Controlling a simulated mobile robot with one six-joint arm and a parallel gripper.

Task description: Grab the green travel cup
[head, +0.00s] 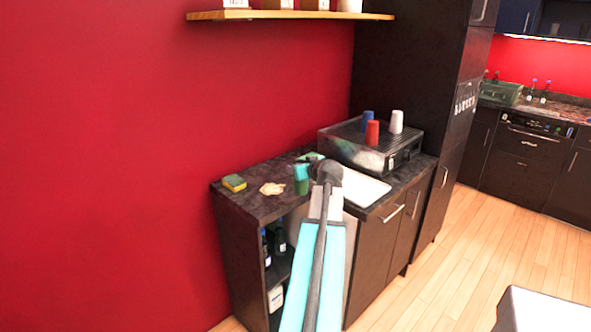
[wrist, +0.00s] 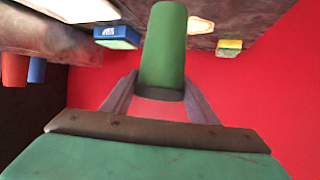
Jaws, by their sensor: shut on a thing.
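The green travel cup (wrist: 164,42) is a plain green cylinder in the middle of the wrist view. My gripper (wrist: 160,82) is shut on it, with a grey finger on each side of its near end. In the head view the cup (head: 301,188) shows small and dark green over the counter, just left of my arm's dark wrist joint. My gripper's teal body is right above it there. I cannot tell whether the cup's base touches the counter.
A yellow-green sponge (head: 234,183) and a beige cloth (head: 272,188) lie on the counter (head: 250,205) to the left. A dark box (head: 350,152) carries red, blue and white cups. A red wall stands behind.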

